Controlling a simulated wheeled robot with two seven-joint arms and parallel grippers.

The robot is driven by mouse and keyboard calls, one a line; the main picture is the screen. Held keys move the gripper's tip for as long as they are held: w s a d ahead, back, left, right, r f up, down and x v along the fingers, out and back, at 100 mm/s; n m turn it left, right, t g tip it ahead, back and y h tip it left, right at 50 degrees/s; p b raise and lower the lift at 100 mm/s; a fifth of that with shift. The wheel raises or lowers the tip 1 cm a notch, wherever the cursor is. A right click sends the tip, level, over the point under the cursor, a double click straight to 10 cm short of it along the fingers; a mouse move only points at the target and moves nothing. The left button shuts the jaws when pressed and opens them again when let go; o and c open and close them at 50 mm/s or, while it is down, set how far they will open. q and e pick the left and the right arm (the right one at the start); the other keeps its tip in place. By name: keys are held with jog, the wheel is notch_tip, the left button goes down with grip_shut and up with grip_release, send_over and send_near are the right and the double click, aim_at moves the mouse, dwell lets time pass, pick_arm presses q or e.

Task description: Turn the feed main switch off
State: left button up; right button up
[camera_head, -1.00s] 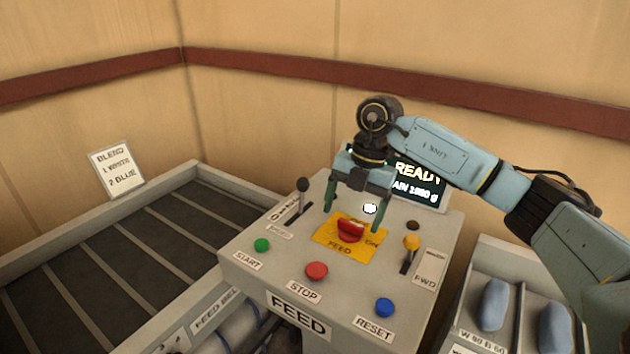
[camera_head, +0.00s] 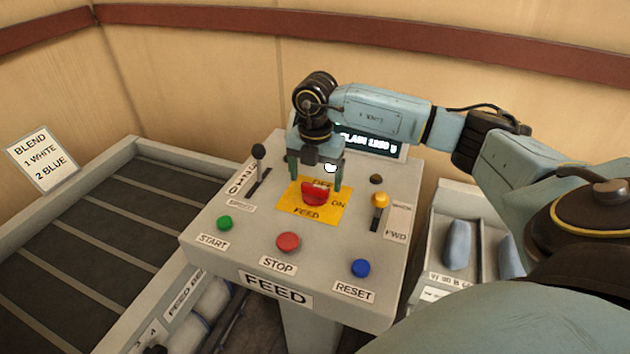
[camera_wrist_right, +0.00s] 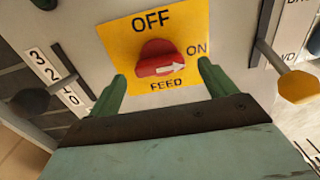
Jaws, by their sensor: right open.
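The feed main switch is a red rotary knob (camera_head: 315,193) on a yellow plate (camera_head: 300,209) marked OFF, ON and FEED, on the grey feed panel (camera_head: 200,238). In the right wrist view the red knob (camera_wrist_right: 158,62) has a white arrow pointing right, toward ON. My right gripper (camera_head: 315,180) is above the knob, pointing down. In the wrist view its green fingers (camera_wrist_right: 160,85) are open, one on each side of the knob's near part, with gaps between them and it. My left gripper is not in view.
Around the plate are a black-knobbed lever (camera_head: 258,152), a yellow-knobbed lever (camera_head: 380,200), and green (camera_head: 224,223), red (camera_head: 288,242) and blue (camera_head: 361,267) buttons. A display (camera_head: 372,143) stands behind. A slatted belt (camera_head: 90,235) lies left; a bin (camera_head: 438,228) with blue-grey pieces lies right.

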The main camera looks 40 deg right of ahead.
aim_at(315, 192)
jog(key=shift+f, duration=1.15)
jog(key=c, duration=1)
